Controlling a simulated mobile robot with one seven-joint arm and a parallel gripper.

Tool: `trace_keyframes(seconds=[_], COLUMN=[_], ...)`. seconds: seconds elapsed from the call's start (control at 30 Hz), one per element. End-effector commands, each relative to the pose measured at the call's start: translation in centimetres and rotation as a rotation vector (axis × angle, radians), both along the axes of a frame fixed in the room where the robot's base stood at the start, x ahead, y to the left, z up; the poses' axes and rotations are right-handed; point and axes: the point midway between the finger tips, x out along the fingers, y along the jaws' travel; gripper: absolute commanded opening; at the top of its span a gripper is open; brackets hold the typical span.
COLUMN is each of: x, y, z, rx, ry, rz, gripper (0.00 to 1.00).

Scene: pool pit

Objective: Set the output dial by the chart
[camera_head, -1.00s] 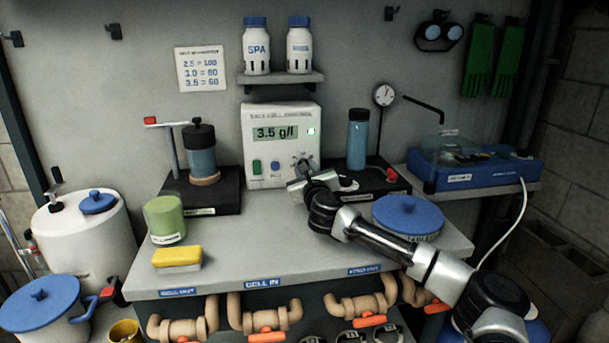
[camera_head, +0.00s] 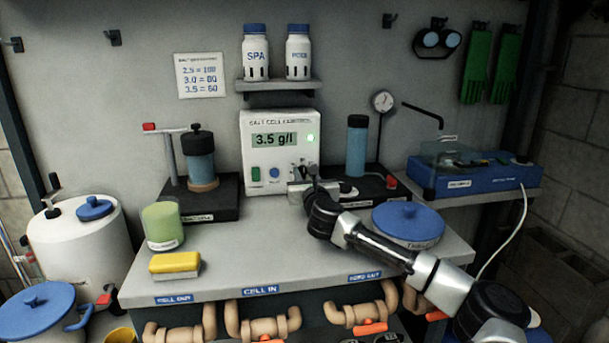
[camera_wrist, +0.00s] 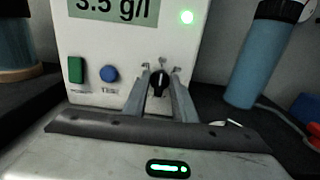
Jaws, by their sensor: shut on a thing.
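The white salt cell controller (camera_head: 256,150) stands at the back of the bench, its display (camera_head: 274,140) reading 3.5 g/l with a green lamp lit beside it. The paper chart (camera_head: 202,76) on the wall lists 2.5 = 100, 3.0 = 80 and 3.5 = 60. My gripper (camera_wrist: 159,88) is shut on the black output dial (camera_wrist: 159,82), one finger on each side of it. The dial's pointer stands roughly upright in the wrist view; its scale marks are too small to read. In the head view my gripper hides the dial.
A green button (camera_wrist: 75,70) and a blue button (camera_wrist: 108,73) sit left of the dial. Blue cylinders on black stands flank the controller. A yellow sponge (camera_head: 175,264), green cup (camera_head: 161,225) and blue-lidded tub (camera_head: 408,222) stand on the bench.

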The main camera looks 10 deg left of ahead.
Motion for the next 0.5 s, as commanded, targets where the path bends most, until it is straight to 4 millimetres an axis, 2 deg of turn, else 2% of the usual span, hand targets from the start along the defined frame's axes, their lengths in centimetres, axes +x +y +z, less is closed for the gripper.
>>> trace_keyframes(seconds=[0.03,0.07,0.37,0.5], x=[0.01,0.01,-0.05,-0.87], y=[-0.03,-0.03,-0.02,-0.25], z=[-0.03,-0.03,0.00,0.07], rx=[0.000,0.000,-0.001,-0.002], ry=[0.001,0.001,0.000,-0.001], rz=[-0.001,-0.001,0.000,0.001], gripper=[0.03,0.28,0.30,0.30])
